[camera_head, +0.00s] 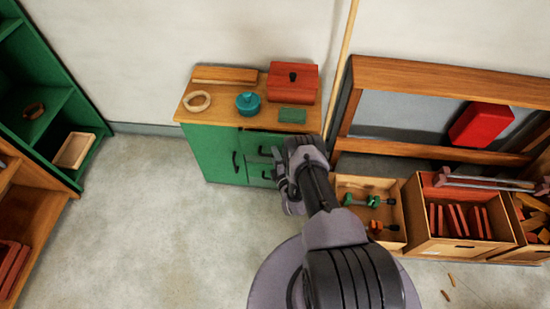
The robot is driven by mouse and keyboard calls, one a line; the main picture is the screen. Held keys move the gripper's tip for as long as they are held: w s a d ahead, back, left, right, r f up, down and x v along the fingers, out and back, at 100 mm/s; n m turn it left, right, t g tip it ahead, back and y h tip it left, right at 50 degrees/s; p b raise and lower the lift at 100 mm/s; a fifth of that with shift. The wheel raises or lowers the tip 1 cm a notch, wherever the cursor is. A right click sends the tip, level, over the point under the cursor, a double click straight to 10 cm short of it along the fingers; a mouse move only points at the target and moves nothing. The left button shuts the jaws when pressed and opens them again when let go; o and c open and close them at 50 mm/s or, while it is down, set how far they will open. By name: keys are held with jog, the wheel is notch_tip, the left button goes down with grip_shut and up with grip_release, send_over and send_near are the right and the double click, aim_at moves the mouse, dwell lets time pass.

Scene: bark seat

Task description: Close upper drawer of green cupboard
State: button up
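The green cupboard (211,152) with a wooden top stands against the wall, left of my arm. Its left part is a door with a dark upright handle. Its right part has drawers. The upper drawer (254,145) has a dark handle and seems to stand out a little under the top, but my arm hides its right side and I cannot tell how far. The lower drawer (255,171) is partly hidden too. My gripper (289,200) is in front of the drawers' right side. Its fingers are small and dark, and I cannot tell whether it touches anything.
On the cupboard top are a wooden ring (197,102), a teal pot (248,103), a red box (291,83) and a green block (292,115). Wooden crates (458,248) and a workbench (450,78) stand right. Green shelves (45,105) stand left. The floor between is clear.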

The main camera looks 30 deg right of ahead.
grip_shut()
dwell(1.4)
